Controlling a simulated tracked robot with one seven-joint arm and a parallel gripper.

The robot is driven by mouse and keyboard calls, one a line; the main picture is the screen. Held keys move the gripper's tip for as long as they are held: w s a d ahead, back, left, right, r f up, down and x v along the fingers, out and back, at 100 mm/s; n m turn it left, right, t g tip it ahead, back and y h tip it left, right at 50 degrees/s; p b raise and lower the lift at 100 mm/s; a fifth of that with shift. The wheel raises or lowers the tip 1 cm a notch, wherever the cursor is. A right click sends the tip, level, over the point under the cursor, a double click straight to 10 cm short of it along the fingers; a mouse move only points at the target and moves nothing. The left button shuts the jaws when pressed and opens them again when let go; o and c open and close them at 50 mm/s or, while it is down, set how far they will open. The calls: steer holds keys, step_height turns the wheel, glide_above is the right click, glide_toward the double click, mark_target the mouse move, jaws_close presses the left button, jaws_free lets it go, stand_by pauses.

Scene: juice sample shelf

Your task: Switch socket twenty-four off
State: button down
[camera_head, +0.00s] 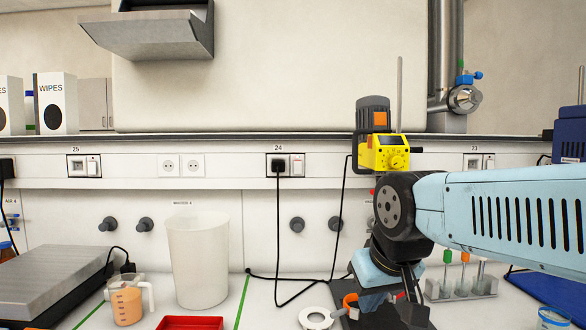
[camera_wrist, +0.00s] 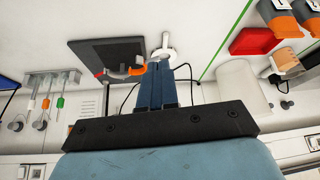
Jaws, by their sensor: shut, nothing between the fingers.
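Socket 24 (camera_head: 278,165) is in the white wall rail in the head view, under a small "24" label. A black plug sits in its left half, with a black cord hanging down. Its pale rocker switch (camera_head: 297,165) is on the right half; its position is too small to tell. My arm reaches in from the right, and its wrist hangs low over the bench, below and right of the socket. My gripper (camera_wrist: 160,66) shows in the wrist view with its blue fingers together and nothing between them, pointing at the bench. I cannot make out socket 24 in the wrist view.
A yellow overhead stirrer (camera_head: 384,150) stands just right of socket 24. Its black cord runs below the socket. A white bin (camera_head: 197,262), a beaker (camera_head: 127,300) and a red tray (camera_head: 190,323) are left; a tube rack (camera_head: 461,288) is right. Socket 25 (camera_head: 84,166) and socket 23 (camera_head: 478,161) flank it.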

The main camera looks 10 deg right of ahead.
steer(key=w+r+n+t+h, duration=0.1)
steer(key=w+r+n+t, duration=0.3)
steer(key=w, duration=0.8)
steer(key=w+a+r+n+t+h, duration=0.1)
steer(key=w+r+n+t, duration=0.4)
steer(key=w, duration=0.8)
steer(key=w+a+r+n+t+h, duration=0.1)
steer(key=w+r+n+t, duration=0.3)
steer(key=w, duration=0.8)
steer(key=shift+w+r+n+t+h, duration=0.2)
steer(key=shift+r+n+t+h, duration=0.25)
steer(key=shift+n, duration=0.95)
steer(key=shift+r, duration=0.1)
steer(key=shift+w+d, duration=0.1)
